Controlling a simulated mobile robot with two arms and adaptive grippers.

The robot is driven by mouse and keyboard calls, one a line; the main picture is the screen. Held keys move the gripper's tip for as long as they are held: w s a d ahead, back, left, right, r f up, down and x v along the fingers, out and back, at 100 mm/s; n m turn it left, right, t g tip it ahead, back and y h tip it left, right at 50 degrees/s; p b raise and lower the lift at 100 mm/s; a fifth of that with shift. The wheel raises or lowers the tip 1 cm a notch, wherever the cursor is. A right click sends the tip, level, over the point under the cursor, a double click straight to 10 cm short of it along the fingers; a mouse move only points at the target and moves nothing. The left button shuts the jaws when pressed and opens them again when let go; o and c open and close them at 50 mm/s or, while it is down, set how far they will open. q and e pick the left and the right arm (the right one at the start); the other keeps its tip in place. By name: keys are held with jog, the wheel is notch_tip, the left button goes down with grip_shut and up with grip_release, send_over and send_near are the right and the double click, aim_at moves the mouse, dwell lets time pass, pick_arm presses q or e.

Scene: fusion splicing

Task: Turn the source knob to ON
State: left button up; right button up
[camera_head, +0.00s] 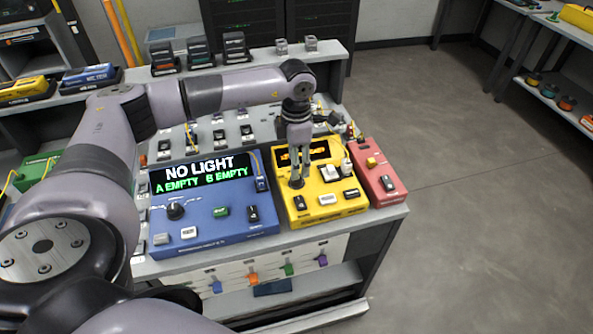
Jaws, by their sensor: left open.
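My left gripper (297,176) points down over the left part of the yellow box (335,208). Its jaws are open around or just above a small dark part there, possibly a knob; the fingers hide most of it, so I cannot tell whether they touch it. The yellow box has a dark display (318,153) with orange characters, partly covered by the gripper. The blue box (212,230) to its left has a black knob (176,211) and a screen reading NO LIGHT, A EMPTY, B EMPTY. I cannot read which knob is labelled source. My right gripper is out of view.
A red box (385,185) stands right of the yellow box, near the bench's right edge. Several small black-and-white parts sit behind the boxes. Black devices (200,52) stand on the rear shelf. Coloured tabs (252,279) line the bench front. The floor at right is clear.

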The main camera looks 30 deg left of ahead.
pick_arm(q)
jog(key=shift+f+p, duration=0.3)
jog(key=shift+f, duration=2.35)
jog(key=shift+c, duration=0.5)
jog(key=c, duration=1.1)
